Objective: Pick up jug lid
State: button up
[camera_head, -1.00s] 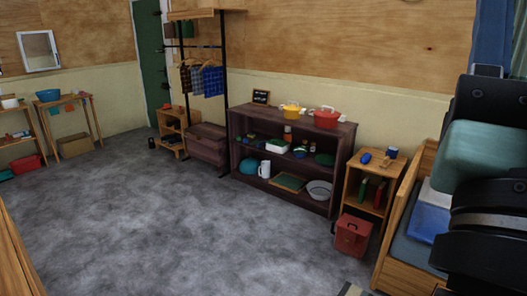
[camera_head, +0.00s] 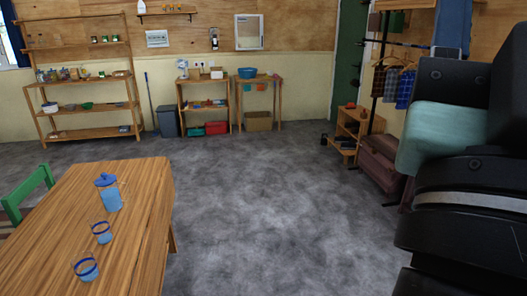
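A blue jug (camera_head: 112,199) stands on the wooden table (camera_head: 48,222) at the lower left. A darker blue jug lid (camera_head: 105,180) with a small knob sits on top of it. Two blue cups stand on the same table nearer to me, a farther one (camera_head: 102,233) and a nearer one (camera_head: 86,270). My folded arm fills the right side of the view. My gripper's fingers do not show, so I see nothing of what it holds. The lid is far from the arm parts that show.
A green chair (camera_head: 30,192) stands at the table's left. Grey floor (camera_head: 270,205) is open to the right of the table. Shelves (camera_head: 85,107), a bin (camera_head: 167,121) and small tables line the far wall. A clothes rack and wooden steps (camera_head: 350,132) stand at the right.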

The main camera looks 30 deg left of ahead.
aim_at(105, 180)
jog(key=i+j+u, duration=0.25)
jog(key=i+u, duration=0.25)
jog(key=i, duration=0.25)
jog(key=i+u, duration=0.5)
jog(key=i, duration=0.25)
